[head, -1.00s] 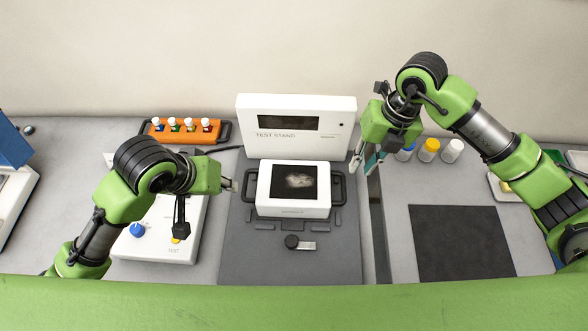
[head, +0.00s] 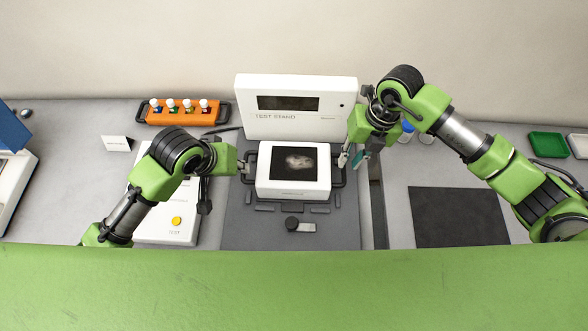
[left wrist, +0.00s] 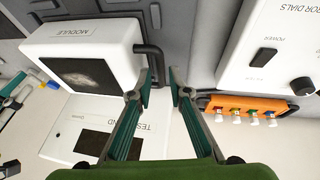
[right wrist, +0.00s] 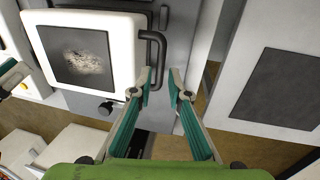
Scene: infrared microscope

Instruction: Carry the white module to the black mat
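The white module (head: 293,191) with a dark screen on top sits on the grey base in front of the test stand. It has a dark handle on each side. My left gripper (head: 243,168) is at its left handle; in the left wrist view its fingers (left wrist: 160,76) are apart, close to the handle (left wrist: 154,52). My right gripper (head: 346,160) is at the right handle; in the right wrist view its fingers (right wrist: 160,76) are apart, close to that handle (right wrist: 159,46). I cannot tell whether either touches. The black mat (head: 460,217) lies bare at right.
The white test stand (head: 295,122) rises behind the module. A white dial box (head: 170,230) stands left, partly behind my left arm. An orange rack (head: 183,117) is at the back left. Jars, partly hidden, and a green tray (head: 547,145) are at the back right.

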